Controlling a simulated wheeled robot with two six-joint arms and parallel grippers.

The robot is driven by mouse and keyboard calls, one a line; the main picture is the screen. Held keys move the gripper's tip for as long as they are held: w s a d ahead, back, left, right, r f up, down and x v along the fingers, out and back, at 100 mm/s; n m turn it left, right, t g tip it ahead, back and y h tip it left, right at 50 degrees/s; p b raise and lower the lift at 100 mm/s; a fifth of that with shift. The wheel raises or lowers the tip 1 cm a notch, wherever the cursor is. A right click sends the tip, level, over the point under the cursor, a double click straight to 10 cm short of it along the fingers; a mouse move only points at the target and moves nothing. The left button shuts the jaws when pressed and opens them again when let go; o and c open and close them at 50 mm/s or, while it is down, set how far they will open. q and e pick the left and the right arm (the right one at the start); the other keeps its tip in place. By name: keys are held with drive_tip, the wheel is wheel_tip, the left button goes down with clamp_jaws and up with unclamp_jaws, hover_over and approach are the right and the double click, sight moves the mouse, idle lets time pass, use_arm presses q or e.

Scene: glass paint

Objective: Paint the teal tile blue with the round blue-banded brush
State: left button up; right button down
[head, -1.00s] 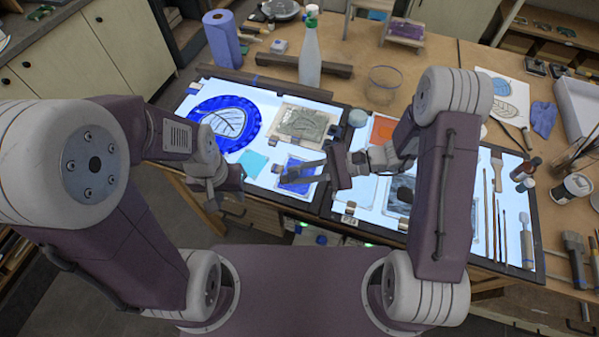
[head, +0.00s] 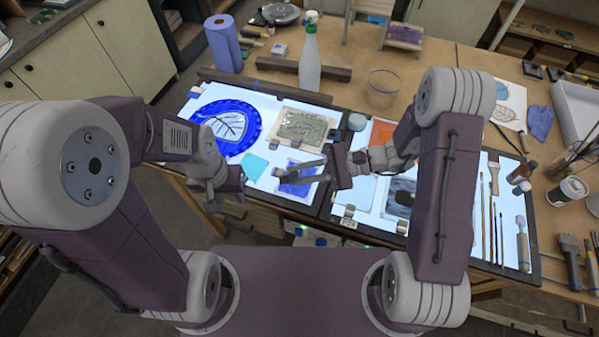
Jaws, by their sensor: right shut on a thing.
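The teal tile (head: 254,165) lies flat on the lit left panel, below the blue-rimmed oval piece. A framed blue patch (head: 297,188) is right of it, partly under my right gripper. My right gripper (head: 286,178) reaches in from the right, its long fingers pointing left over that patch, apart from the teal tile. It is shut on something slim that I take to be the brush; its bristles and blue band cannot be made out. My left gripper (head: 213,197) hangs at the panel's front left edge; its fingers are too unclear to tell their state.
An oval leaf piece (head: 252,117) with a blue rim and a grey relief plate (head: 303,128) lie behind the tile. A spray bottle (head: 310,62) stands at the back. Several brushes (head: 493,220) lie on the right panel. Jars stand at the far right.

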wheel_tip(320, 180, up, 4)
drive_tip(key=p, duration=0.3)
idle(0.4)
